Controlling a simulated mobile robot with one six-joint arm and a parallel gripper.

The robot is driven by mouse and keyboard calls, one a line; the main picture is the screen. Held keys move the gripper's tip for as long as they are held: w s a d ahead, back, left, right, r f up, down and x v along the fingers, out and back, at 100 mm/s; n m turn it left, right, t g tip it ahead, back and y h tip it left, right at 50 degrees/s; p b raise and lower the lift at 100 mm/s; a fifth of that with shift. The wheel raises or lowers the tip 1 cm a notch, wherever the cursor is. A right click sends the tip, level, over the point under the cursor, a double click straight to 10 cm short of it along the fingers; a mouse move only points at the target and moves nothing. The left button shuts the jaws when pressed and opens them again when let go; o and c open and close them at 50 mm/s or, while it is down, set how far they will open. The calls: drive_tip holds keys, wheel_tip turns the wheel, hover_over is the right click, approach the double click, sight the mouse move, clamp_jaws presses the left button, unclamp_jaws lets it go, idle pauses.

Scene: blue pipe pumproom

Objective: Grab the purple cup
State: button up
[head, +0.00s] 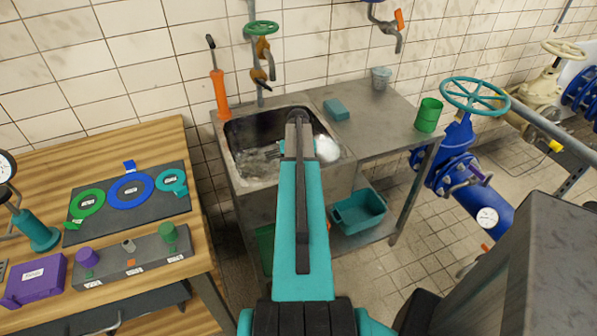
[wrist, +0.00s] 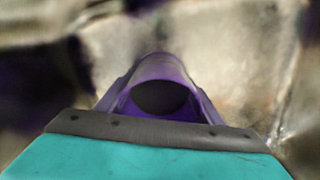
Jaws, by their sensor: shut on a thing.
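The purple cup (wrist: 162,70) shows close up in the middle of the wrist view, with its dark round opening facing the camera. My gripper (wrist: 160,108) is shut on it, and the cup's sides lie between the fingers. In the head view my teal arm reaches forward over the metal sink (head: 238,180). The fingers and the cup are hidden there behind my own arm. The wrist view is blurred around the cup, so I cannot tell whether the cup touches the sink.
A green cup (head: 429,115), a teal sponge (head: 336,109) and a grey cup (head: 381,78) stand on the counter right of the sink. A wooden bench (head: 150,150) is left.

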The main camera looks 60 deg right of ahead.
drive_tip(key=shift+r, duration=0.15)
wheel_tip(320, 180, up, 10)
drive_tip(key=b, duration=0.2)
idle(0.6)
idle(0.4)
